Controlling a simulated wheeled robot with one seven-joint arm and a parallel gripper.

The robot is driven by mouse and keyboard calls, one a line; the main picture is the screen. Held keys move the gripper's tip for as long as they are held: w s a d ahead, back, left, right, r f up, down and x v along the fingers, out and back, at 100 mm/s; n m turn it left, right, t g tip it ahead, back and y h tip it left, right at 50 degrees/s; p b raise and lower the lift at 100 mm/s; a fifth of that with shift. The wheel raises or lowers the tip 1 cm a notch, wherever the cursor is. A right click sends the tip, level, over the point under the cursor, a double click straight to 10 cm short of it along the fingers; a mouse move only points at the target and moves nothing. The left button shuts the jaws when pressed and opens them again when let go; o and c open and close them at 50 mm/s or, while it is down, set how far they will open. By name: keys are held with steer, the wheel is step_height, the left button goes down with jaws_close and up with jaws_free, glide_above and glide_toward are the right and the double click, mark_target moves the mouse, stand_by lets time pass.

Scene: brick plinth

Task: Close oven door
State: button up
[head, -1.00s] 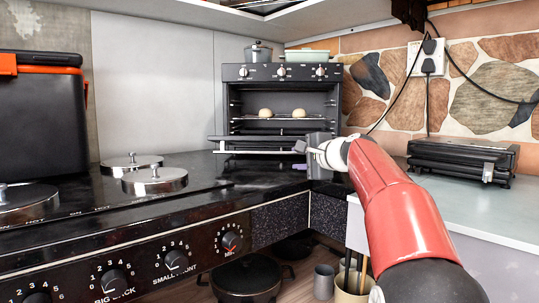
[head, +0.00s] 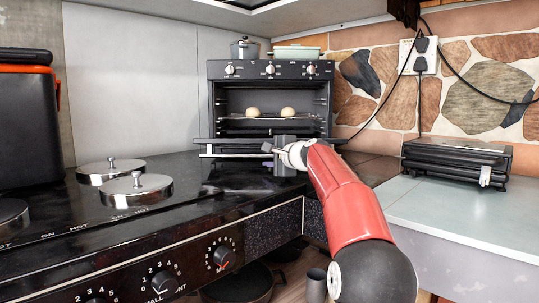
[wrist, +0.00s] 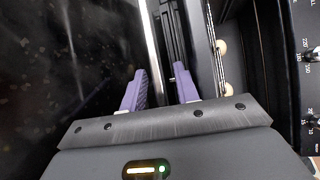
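The black toaster oven (head: 326,100) stands at the back of the counter. Its door (head: 228,143) is folded down at the front, leaving the inside open. The pale door handle bar (head: 222,154) runs along the door's front edge. My gripper (head: 267,148) is at the right part of the door and hides part of it. In the wrist view my gripper (wrist: 160,82) has its two purple fingers spread apart. The silver handle bar (wrist: 151,45) runs lengthwise into the gap between them. Whether a finger touches it I cannot tell.
Two round buns (head: 253,112) lie on the oven rack. A pot (head: 245,49) and a green dish (head: 297,52) stand on top of the oven. Hot plates with metal lids (head: 135,188) are at the left. A black appliance (head: 455,162) is on the right counter.

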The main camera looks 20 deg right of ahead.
steer(key=shift+c, duration=0.4)
jaws_close()
